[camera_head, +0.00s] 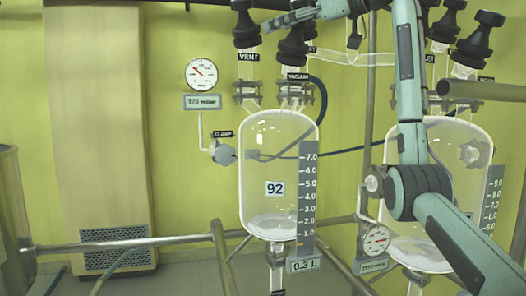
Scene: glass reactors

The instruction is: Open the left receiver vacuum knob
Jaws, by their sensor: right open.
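The left receiver (262,135) is a clear glass vessel marked 92 with a scale strip and a little pale material at its bottom. Its black vacuum knob (292,50) sits above the VACUUM label (297,77), to the right of the VENT knob (245,30). My right arm rises in front of the right vessel, and my right gripper (284,20) reaches left along the top edge, overlapping the top of the vacuum knob. The gripper is open. Whether its fingers touch the knob cannot be told. My left gripper is out of view.
Another glass receiver (466,160) stands at the right, partly behind my arm, with black knobs (480,38) above it. A round gauge (201,74) and a clamp knob (223,153) are on the wall side. Metal rails (130,245) cross the lower area.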

